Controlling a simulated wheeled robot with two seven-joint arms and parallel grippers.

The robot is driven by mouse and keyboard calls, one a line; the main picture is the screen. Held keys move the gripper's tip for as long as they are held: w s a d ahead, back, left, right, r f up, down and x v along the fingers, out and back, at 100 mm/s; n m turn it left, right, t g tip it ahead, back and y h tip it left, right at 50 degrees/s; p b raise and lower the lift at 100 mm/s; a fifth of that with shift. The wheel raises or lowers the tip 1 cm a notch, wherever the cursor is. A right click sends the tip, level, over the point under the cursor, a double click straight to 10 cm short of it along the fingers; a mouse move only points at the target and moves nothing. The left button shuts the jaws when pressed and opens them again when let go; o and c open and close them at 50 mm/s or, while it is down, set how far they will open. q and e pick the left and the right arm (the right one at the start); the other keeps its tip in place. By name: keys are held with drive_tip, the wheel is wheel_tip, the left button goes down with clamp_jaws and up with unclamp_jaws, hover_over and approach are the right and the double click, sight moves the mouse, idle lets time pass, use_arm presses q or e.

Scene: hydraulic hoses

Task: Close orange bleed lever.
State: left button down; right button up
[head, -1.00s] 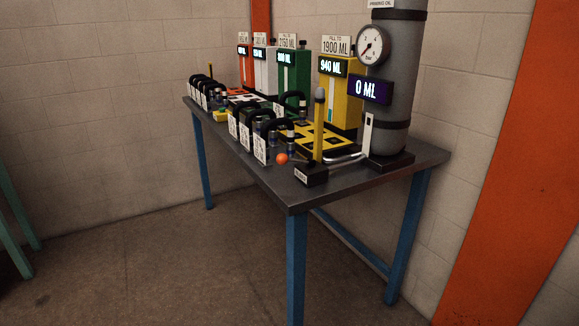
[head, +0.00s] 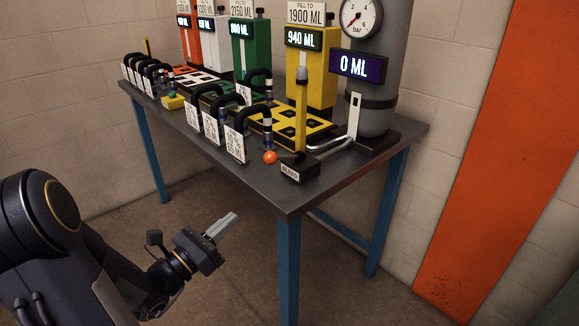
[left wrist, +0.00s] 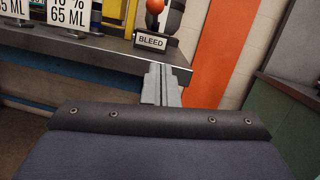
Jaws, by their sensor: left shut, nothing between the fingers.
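The bleed lever shows as an orange ball knob (head: 270,157) low beside the black BLEED block (head: 299,171), at the front right corner of the bench. A yellow post with a grey top (head: 301,115) stands upright at that block. In the left wrist view the orange knob (left wrist: 155,6) is at the top edge, just above the BLEED label (left wrist: 150,41). My left gripper (head: 226,225) is shut and empty, in front of the bench and below its top, apart from the lever. Its fingers (left wrist: 160,84) point toward the block. My right gripper is out of view.
The dark bench top (head: 255,180) holds black hoses with white tags (head: 235,145), a yellow tank (head: 311,70) and a grey cylinder (head: 377,90) reading 0 ML. A bent metal pipe (head: 330,142) runs behind the block. A blue leg (head: 288,265) stands below the corner. Floor in front is clear.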

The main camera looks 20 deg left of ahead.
use_arm(q)
drive_tip(key=p, duration=0.2)
approach(283, 157)
drive_tip(key=shift+w, duration=1.25)
drive_tip(key=shift+d+n+y, duration=0.2)
drive_tip(key=shift+n+y, duration=0.1)
drive_tip(key=shift+r, duration=0.15)
